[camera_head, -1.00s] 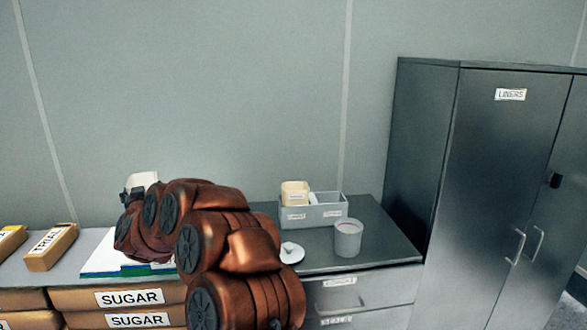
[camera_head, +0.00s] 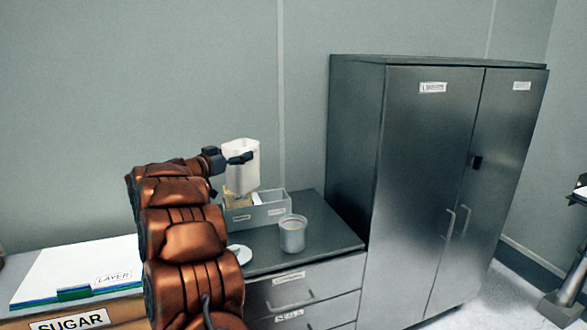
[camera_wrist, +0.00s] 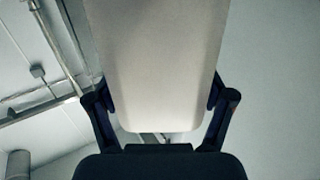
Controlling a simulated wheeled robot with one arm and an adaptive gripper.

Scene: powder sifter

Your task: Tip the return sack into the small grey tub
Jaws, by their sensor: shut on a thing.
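My gripper (camera_head: 238,158) is shut on a white, tapering, sack-like container (camera_head: 243,175), which I take to be the return sack; no label on it is readable. It is held roughly upright in the air, in front of the wall and above the back of the dark counter. In the wrist view the pale container (camera_wrist: 158,70) fills the space between both fingers. The small grey tub (camera_head: 292,236) is round and open-topped and stands on the counter, lower and to the right of the held container. Its inside is mostly hidden.
A grey divided box (camera_head: 265,213) with a tan packet (camera_head: 238,200) stands behind the tub. A white disc (camera_head: 240,253) lies left of the tub. A tall dark cabinet (camera_head: 420,190) rises to the right. A stack with a white sheet (camera_head: 75,270) is at left.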

